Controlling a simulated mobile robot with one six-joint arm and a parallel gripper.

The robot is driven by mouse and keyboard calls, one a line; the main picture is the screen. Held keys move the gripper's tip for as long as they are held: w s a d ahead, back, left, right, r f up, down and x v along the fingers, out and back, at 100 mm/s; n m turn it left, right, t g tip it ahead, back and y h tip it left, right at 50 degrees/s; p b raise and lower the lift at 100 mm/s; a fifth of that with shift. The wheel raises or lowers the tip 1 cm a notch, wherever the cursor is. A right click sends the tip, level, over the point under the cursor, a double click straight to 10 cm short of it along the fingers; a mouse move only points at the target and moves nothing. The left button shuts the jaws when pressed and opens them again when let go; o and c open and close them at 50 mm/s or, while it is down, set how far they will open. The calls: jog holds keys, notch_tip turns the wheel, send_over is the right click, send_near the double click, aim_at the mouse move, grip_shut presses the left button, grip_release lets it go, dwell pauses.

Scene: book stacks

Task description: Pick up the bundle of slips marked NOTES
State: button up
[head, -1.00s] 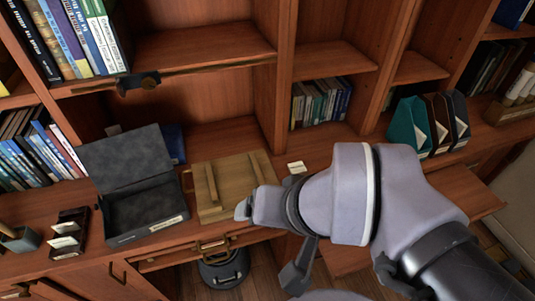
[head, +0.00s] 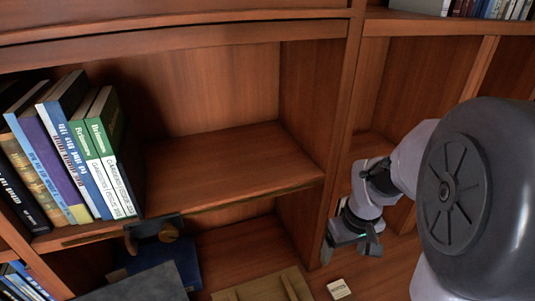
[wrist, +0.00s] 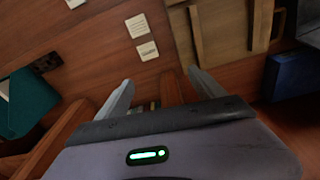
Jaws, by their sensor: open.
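A small pale card or slip bundle (head: 339,289) lies on the wooden counter at the bottom of the head view. In the wrist view two small pale pieces, one (wrist: 137,25) and another (wrist: 147,50), lie close together on the counter. Their markings are too small to read, so I cannot tell which is the NOTES bundle. My gripper (head: 350,248) is open and empty, above the counter by the shelf upright. In the wrist view its fingers (wrist: 160,79) are spread, with the pale pieces beyond them, apart from both tips.
A wooden tray or board (head: 262,292) lies left of the card, with a dark box (head: 140,284) further left. Books (head: 75,155) fill the upper shelf's left end; its middle (head: 215,160) is bare. A teal file holder (wrist: 28,98) stands left in the wrist view.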

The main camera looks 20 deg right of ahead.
jog(key=s+d+f+n+g, duration=0.1)
jog(key=d+f, duration=0.5)
jog(key=b, duration=0.4)
send_over(345, 299)
jog(key=f, duration=1.1)
jog(key=shift+w+d, duration=0.2)
jog(key=shift+d, duration=0.2)
jog(key=f+b, duration=0.1)
jog(key=f, duration=0.1)
jog(key=f+b, duration=0.1)
jog(key=f, duration=0.1)
jog(key=f+b, duration=0.1)
jog(key=f, duration=0.1)
jog(key=shift+s+a, duration=0.2)
jog(key=shift+a, duration=0.2)
jog(key=shift+r, duration=0.15)
jog(key=shift+c, duration=1.1)
jog(key=c, duration=1.3)
